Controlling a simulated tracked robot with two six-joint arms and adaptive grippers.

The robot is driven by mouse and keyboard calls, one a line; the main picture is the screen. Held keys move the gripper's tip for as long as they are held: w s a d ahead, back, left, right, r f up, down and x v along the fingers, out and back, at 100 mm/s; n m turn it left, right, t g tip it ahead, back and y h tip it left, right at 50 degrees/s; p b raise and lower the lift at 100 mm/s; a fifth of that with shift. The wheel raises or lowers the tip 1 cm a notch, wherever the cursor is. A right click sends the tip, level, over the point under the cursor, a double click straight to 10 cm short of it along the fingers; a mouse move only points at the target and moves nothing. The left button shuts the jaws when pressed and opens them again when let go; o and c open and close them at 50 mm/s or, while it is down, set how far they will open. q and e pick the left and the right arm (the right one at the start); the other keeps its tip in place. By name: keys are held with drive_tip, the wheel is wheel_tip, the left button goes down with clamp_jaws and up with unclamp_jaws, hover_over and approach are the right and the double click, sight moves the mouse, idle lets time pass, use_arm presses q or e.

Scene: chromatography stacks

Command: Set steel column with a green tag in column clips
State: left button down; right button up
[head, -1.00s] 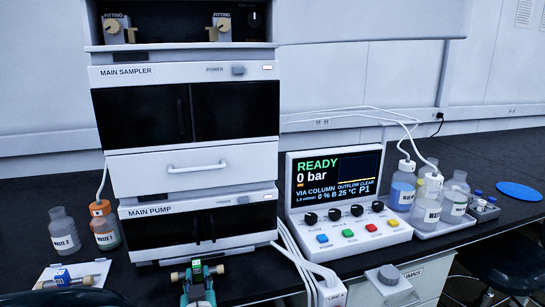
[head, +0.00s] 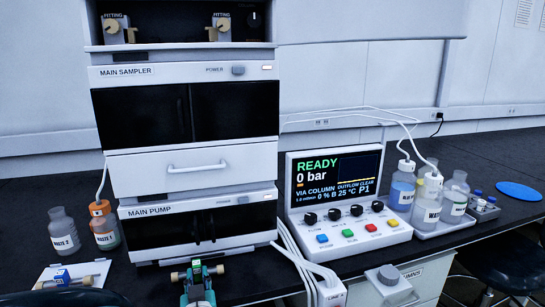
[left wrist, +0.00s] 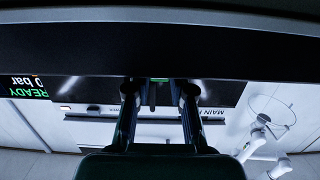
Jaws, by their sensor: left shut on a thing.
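A steel column with tan end fittings and a green tag (head: 197,267) lies crosswise in my left gripper (head: 197,278), low in the head view in front of the main pump. The gripper is shut on its middle and holds it roughly level. In the left wrist view, a small green patch (left wrist: 158,80) shows between the two fingers of my left gripper (left wrist: 159,90); most of the column cannot be made out there. I cannot make out the column clips. Two fittings with tan knobs, left (head: 113,28) and right (head: 220,27), stand in the top bay. My right gripper is not in view.
A column with a blue tag (head: 62,277) lies on a white holder at the left. Waste bottles (head: 105,228) stand beside the pump (head: 200,228). A control panel (head: 345,240), white tubing and a tray of bottles (head: 445,228) are at the right.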

use_arm(q)
drive_tip(key=s+d+r, duration=0.1)
drive_tip(key=s+r, duration=0.2)
drive_tip(key=s, duration=0.2)
drive_tip(key=shift+s+d+p, duration=0.35)
drive_tip(key=shift+p, duration=0.05)
idle(0.7)
idle(0.8)
